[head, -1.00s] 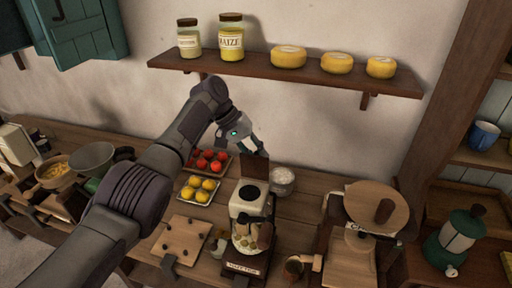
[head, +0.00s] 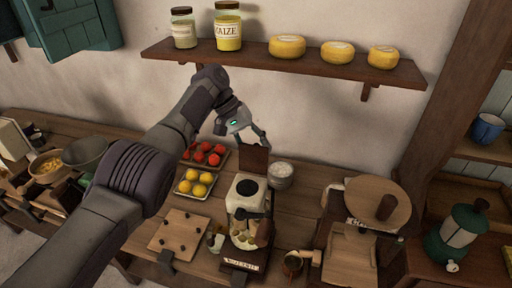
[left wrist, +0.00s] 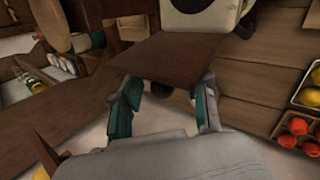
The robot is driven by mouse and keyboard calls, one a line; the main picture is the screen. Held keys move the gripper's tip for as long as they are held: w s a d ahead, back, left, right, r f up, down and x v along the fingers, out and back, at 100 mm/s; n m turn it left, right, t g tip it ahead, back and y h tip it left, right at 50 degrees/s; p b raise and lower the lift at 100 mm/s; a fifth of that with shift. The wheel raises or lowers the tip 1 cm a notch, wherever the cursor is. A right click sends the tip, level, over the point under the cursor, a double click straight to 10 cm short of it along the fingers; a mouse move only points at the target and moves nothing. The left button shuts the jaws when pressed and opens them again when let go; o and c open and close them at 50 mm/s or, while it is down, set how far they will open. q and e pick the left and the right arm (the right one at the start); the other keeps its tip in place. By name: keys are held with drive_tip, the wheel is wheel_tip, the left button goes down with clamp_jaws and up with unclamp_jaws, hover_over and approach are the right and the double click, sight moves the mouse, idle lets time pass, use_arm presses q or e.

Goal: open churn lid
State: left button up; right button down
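The churn (head: 245,215) stands on the wooden counter, a glass-sided body with a white top and a round dark opening. Its brown lid (head: 254,161) stands up at the back edge of the white top, so the churn is open. My left gripper (head: 252,140) is just above and behind the raised lid. In the left wrist view, the lid (left wrist: 165,57) lies just past the fingers of the left gripper (left wrist: 166,95), which are spread apart with floor showing between them. I cannot tell whether a finger touches the lid. My right gripper is not in view.
Trays of red (head: 205,154) and yellow fruit (head: 195,184) sit left of the churn. A pegged board (head: 178,232) lies in front of them. A stack of pale dishes (head: 281,174) stands behind right. A wall shelf (head: 300,66) with jars and cheeses hangs above.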

use_arm(q)
drive_tip(key=shift+r, duration=0.2)
wheel_tip(320, 180, up, 8)
drive_tip(key=shift+f, duration=0.1)
drive_tip(key=shift+r, duration=0.85)
